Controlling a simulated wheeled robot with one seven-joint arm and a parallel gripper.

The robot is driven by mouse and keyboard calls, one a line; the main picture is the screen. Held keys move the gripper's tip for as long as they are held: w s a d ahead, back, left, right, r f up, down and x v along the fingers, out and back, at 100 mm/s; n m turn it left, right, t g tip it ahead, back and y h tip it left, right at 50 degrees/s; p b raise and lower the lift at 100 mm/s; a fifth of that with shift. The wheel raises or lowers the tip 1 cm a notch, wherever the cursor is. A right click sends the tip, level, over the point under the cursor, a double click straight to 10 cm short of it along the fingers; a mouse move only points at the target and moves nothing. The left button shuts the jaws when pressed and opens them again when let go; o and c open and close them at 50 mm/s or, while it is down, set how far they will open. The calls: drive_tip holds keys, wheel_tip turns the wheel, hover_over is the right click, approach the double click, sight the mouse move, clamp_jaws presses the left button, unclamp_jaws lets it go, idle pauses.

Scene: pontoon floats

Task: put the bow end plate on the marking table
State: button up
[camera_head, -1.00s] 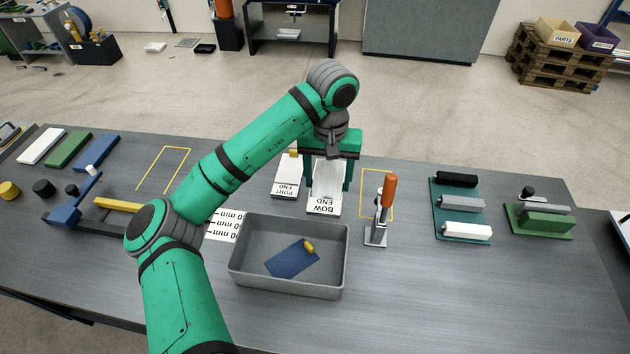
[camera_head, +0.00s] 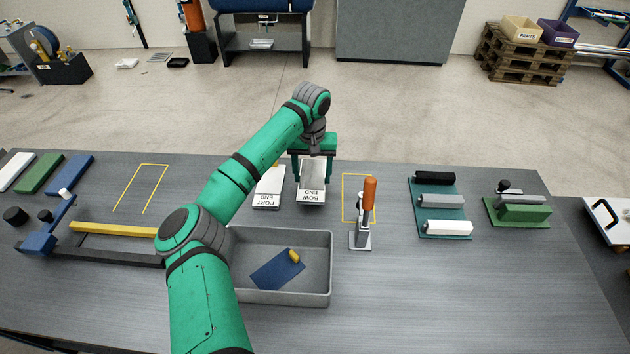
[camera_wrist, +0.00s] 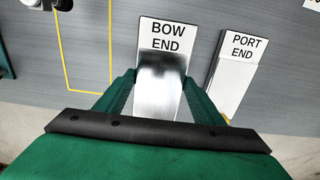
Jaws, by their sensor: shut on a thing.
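The bow end plate (camera_head: 312,194) is a pale, flat plate lettered BOW END. My gripper (camera_head: 312,172) is shut on it, with a green finger at each side. In the wrist view the plate (camera_wrist: 168,35) shows its label beyond the fingers (camera_wrist: 161,88), and its shiny face lies between them. I cannot tell whether the plate touches the tabletop. A similar port end plate (camera_head: 268,190) lies just left of it, apart. No surface in view is lettered as the marking table, so I cannot tell which one it is.
On the grey bench (camera_head: 450,290) are a grey bin (camera_head: 331,268) holding a blue piece, an orange-handled clamp (camera_head: 369,195), and a teal rack (camera_head: 425,210). Yellow outlines (camera_head: 345,190) mark bare bench. A separate surface (camera_head: 603,245) stands at the right edge.

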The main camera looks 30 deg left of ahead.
sight(313, 178)
drive_tip(key=shift+s+f, duration=0.1)
drive_tip(key=shift+f, duration=1.2)
drive_tip(key=shift+f, duration=0.15)
drive_tip(key=o, duration=1.2)
wheel_tip(313, 178, up, 12)
drive_tip(key=shift+r, duration=0.15)
drive_tip(key=shift+d, duration=0.1)
